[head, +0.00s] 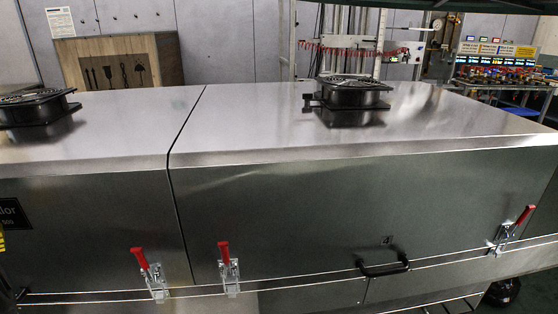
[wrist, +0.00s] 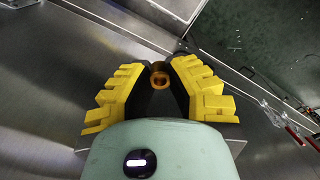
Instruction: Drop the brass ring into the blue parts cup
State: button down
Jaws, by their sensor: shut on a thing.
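My gripper (wrist: 160,72) shows in the wrist view, with yellow stepped pads on dark fingers. It is shut on the brass ring (wrist: 160,81), a small orange-brown ring held between the fingertips. Part of the ring is hidden by the fingers. I cannot make out the blue parts cup in either view.
The steel dryer housing (head: 270,122) fills most of the head view, with black fans (head: 354,94) on its flat top. Red-handled latches (head: 229,269) and a black handle (head: 383,266) stick out along its front. A cluttered rack (head: 497,68) stands at the back right.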

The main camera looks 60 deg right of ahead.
jog(key=shift+a+f, duration=0.15)
jog(key=shift+f, duration=0.65)
jog(key=shift+a+f+b, duration=0.15)
jog(key=shift+f+b, duration=0.2)
jog(key=shift+f, duration=0.1)
